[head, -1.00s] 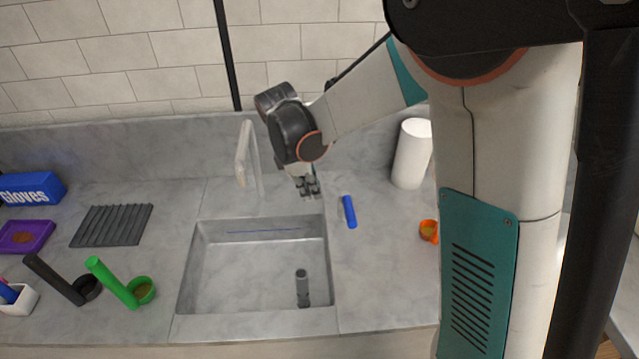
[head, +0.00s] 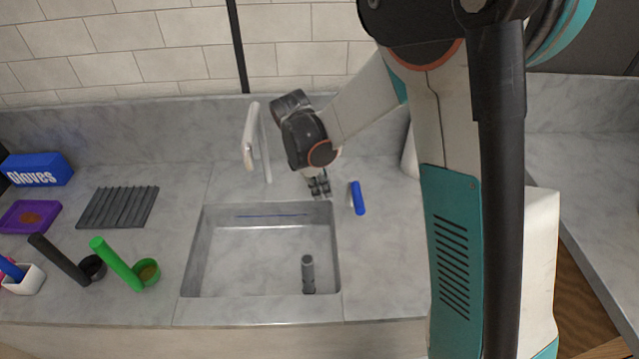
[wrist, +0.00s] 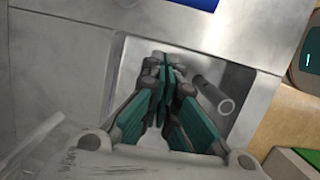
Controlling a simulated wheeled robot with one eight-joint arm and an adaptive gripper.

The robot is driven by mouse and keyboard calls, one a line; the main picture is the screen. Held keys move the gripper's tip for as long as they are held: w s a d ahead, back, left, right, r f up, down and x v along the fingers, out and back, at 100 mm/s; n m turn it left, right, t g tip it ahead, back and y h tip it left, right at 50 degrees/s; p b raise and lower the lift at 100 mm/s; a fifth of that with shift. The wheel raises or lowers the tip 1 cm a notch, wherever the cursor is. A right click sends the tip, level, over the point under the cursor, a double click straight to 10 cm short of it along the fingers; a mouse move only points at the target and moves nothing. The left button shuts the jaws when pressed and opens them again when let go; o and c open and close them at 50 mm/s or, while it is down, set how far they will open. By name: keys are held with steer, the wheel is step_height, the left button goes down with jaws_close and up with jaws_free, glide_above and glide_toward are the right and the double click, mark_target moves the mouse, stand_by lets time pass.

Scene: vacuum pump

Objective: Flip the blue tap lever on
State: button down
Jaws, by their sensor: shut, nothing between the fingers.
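The blue tap lever (head: 357,198) stands on the counter just right of the sink's back right corner. The pale curved spout (head: 249,140) rises behind the sink, to the left. My gripper (head: 319,191) points down by the sink's back right edge, left of the lever and apart from it. In the wrist view, my gripper's fingertips (wrist: 163,65) are together with nothing held, seen against the sink. Part of a blue thing, likely the lever, shows at the top edge of the wrist view (wrist: 195,3).
Left are a dark ridged mat (head: 118,207), a green-handled cup (head: 118,264), a black-handled one (head: 60,262), a purple tray (head: 30,217) and a blue gloves box (head: 37,170). Counter right of the lever is partly hidden by my arm.

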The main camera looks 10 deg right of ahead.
mark_target(357, 196)
steer(key=d+f, duration=0.1)
steer(key=d+f+b, duration=0.1)
steer(key=d, duration=0.1)
steer(key=s+d+f+b, duration=0.1)
steer(key=d, duration=0.1)
steer(key=shift+f, duration=0.1)
